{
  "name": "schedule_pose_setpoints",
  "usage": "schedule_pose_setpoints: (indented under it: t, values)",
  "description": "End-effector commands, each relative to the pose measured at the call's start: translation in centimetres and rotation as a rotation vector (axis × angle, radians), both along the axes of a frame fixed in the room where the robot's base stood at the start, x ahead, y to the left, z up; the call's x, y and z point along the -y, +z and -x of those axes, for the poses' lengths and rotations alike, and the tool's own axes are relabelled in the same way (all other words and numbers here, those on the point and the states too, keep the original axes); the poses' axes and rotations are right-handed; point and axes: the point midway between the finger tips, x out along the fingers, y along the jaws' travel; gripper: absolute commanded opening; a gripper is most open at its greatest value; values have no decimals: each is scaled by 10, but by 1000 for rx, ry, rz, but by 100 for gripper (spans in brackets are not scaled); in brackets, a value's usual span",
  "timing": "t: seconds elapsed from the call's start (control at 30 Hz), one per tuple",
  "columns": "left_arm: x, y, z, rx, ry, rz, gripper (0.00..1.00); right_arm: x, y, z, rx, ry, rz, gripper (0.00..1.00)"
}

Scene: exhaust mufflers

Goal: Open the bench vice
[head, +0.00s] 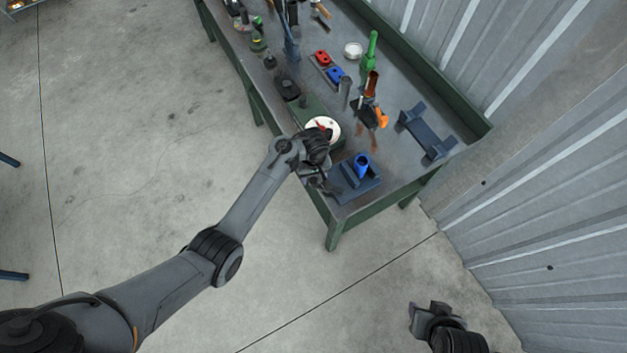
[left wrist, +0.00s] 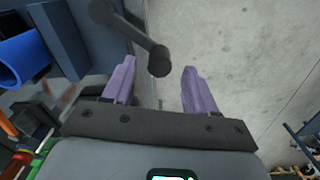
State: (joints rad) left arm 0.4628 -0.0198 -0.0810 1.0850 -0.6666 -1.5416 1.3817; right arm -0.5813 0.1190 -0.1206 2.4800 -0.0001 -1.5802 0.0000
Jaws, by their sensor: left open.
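The bench vice (head: 345,190) is a dark blue block-like body at the near end of the bench, with a bright blue tube (head: 362,165) at it. In the left wrist view the vice's dark blue side (left wrist: 68,40) shows at top left. Its dark handle (left wrist: 138,36) ends in a round knob (left wrist: 158,62), which appears between my fingertips; I cannot tell whether it touches them. My left gripper (head: 318,182) is open beside the vice's front, at the bench's edge. My right gripper (head: 434,316) is over the floor at lower right, away from the bench; its jaws are unclear.
The green-framed workbench (head: 400,170) carries a white round disc (head: 323,129) behind my left wrist, a green bottle-like thing (head: 371,48), a dark blue bracket (head: 427,135) and several tools. A corrugated metal wall (head: 560,150) stands at right. The concrete floor (head: 130,130) is open at left.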

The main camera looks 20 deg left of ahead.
Motion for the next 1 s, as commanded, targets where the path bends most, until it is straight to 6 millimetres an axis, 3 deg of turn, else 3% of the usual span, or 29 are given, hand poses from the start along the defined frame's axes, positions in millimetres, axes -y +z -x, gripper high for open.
schedule_pose_setpoints:
  t: [0.23,0.67,1.0]
  values:
    - [-1,-28,0,0,0,-1,57,2,-7,0,1,4,7,43]
    - [0,-35,0,0,1,0,57,1,-8,-1,2,0,3,43]
    - [0,-35,0,0,1,0,6,-1,-8,-1,2,-4,-4,43]
